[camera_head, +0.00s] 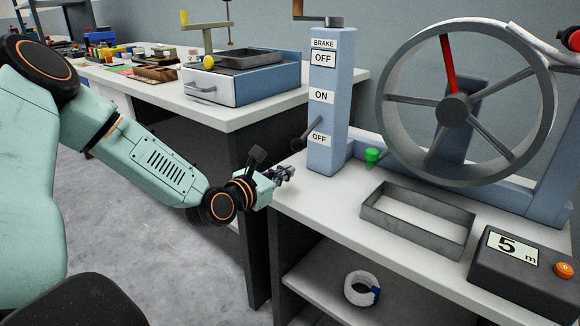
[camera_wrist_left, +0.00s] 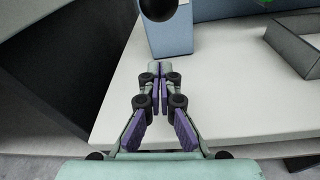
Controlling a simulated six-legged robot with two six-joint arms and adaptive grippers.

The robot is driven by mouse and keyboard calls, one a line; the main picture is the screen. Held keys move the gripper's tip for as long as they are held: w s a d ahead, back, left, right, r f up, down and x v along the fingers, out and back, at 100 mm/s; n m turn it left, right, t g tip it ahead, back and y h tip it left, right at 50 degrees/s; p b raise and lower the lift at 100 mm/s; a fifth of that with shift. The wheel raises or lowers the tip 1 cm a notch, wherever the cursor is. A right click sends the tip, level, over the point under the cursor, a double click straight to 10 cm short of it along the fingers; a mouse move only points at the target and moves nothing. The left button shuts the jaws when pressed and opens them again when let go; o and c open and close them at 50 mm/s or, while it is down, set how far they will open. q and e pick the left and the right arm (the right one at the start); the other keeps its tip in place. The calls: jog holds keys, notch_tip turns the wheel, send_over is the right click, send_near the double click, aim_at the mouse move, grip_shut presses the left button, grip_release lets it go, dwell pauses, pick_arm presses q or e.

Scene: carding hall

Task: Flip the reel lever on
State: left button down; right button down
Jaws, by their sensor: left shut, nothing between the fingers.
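The reel lever (camera_head: 298,144) is a dark lever with a round black knob on the left side of the blue post (camera_head: 343,110). Its knob hangs low, beside the lower OFF label (camera_head: 319,138) and below the ON label (camera_head: 321,96). My left gripper (camera_head: 290,172) is shut and empty, just below the knob and over the near left edge of the bench. In the left wrist view the shut fingertips (camera_wrist_left: 160,68) point at the post's foot, with a black ball (camera_wrist_left: 157,8), seemingly the knob, cut off at the top edge. They look apart from it. My right gripper does not show.
A grey reel wheel (camera_head: 452,180) with one red spoke stands right of the post. A green knob (camera_head: 373,155), a grey open tray (camera_head: 417,222) and a meter counter (camera_head: 525,275) reading 5 sit on the bench (camera_head: 300,205). The post's upper label reads BRAKE OFF.

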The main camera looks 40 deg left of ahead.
pick_arm(q)
jog(key=shift+w+d+f+b, duration=0.1)
jog(key=shift+w+f+b, duration=0.1)
jog(key=shift+w+b, duration=0.7)
jog(key=r, duration=0.1)
jog(key=r+p, duration=0.2)
jog(key=shift+s+d+r, duration=0.2)
jog(key=shift+s+r, duration=0.1)
jog(key=shift+r, duration=0.1)
jog(key=shift+d+r, duration=0.1)
jog(key=shift+r, duration=0.05)
notch_tip(320, 180, up, 11)
jog(key=s+g+p, duration=0.1)
jog(key=g+p, duration=0.8)
jog(key=p, duration=1.6)
